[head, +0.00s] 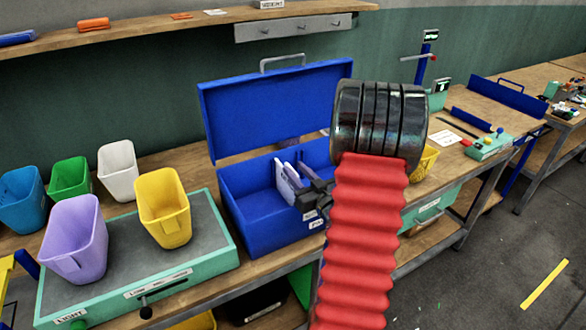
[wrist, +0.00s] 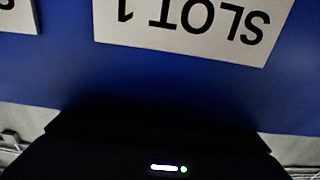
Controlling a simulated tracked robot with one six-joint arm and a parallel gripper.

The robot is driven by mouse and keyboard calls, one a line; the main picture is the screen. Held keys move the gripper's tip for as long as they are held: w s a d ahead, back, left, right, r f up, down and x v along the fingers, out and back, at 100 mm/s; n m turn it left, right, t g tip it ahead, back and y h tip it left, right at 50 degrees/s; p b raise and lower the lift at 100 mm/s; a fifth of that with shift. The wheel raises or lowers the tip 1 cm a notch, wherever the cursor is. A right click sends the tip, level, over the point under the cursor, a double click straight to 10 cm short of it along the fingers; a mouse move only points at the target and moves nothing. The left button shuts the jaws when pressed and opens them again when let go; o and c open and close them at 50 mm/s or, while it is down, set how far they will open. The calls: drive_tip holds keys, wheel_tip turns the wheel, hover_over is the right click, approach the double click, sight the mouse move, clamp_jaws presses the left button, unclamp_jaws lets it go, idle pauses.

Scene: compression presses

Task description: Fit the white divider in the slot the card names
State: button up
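A blue box (head: 265,225) stands on the bench with its lid (head: 275,108) raised. Pale, thin upright panels (head: 288,184) show inside its right part; one may be the white divider, but I cannot tell which. My gripper (head: 308,190) is at the box's right part, right beside these panels; its fingertips are too small and partly hidden to show whether they hold one. The wrist view shows the box's blue wall (wrist: 180,85) close up, with an upside-down "SLOT 1" label (wrist: 190,22). A white card (head: 443,138) lies on the bench at right, its text unreadable.
A teal press (head: 215,240) left of the box carries a purple bin (head: 75,240) and a yellow bin (head: 163,208). White, green and blue bins stand behind. A wooden shelf (head: 180,22) runs above. My red-sleeved arm hides the bench right of the box.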

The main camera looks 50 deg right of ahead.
drive_tip(key=v, duration=1.1)
drive_tip(key=shift+s+a+f, duration=0.1)
idle(0.7)
drive_tip(key=shift+w+a, duration=0.1)
drive_tip(key=shift+w, duration=0.4)
drive_tip(key=w+a+r+n+g, duration=0.1)
drive_tip(key=w+a+r+g, duration=0.25)
drive_tip(key=a, duration=0.25)
drive_tip(key=w+a+r+n+g, duration=0.1)
drive_tip(key=w+a+r+g, duration=0.25)
drive_tip(key=a, duration=0.25)
drive_tip(key=s+a+r+g+y, duration=0.1)
drive_tip(key=s+a, duration=0.3)
drive_tip(key=a, duration=0.4)
drive_tip(key=s+a+r+n+g+y, duration=0.1)
drive_tip(key=s+a+g+y, duration=0.1)
drive_tip(key=s+a, duration=0.3)
drive_tip(key=s+a+r+g+y, duration=0.1)
drive_tip(key=s+a, duration=0.4)
drive_tip(key=a, duration=0.7)
drive_tip(key=shift+g+y, duration=0.3)
drive_tip(key=shift+y, duration=0.3)
